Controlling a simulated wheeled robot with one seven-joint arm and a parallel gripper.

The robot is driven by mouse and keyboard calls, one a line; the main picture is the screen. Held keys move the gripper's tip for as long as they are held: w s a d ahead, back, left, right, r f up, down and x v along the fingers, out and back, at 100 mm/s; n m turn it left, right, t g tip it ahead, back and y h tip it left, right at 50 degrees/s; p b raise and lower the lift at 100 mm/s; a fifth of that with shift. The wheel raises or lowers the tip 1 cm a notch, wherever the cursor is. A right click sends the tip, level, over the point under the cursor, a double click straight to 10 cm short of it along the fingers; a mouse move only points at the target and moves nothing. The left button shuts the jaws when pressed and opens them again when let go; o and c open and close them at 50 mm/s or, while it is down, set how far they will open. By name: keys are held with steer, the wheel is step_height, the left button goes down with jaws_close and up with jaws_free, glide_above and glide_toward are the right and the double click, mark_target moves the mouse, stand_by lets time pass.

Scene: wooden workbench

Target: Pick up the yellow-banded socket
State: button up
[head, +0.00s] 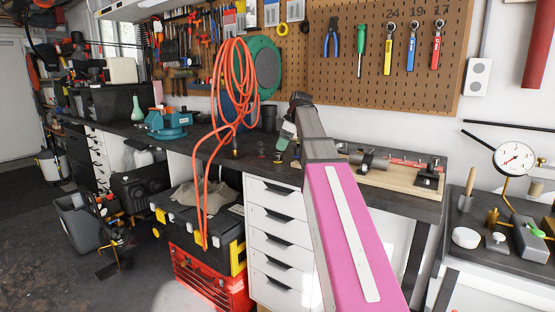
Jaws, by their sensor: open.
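Several small sockets stand on the dark bench top just below my gripper. The one at the right, by my arm, shows a hint of yellow and looks like the yellow-banded socket (296,163); it is small and partly crowded by the arm. Two other small sockets (262,149) (278,157) stand to its left, their bands too small to read.
An orange hose (232,80) hangs in front of the bench left of the gripper. A teal vise (168,123) stands further left. A wooden board with metal fixtures (385,172) lies right of the arm. Ratchets with yellow, blue and red handles (411,52) hang on the pegboard.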

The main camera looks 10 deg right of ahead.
mark_target(277, 155)
steer(key=shift+x, duration=3)
steer(key=c, duration=1)
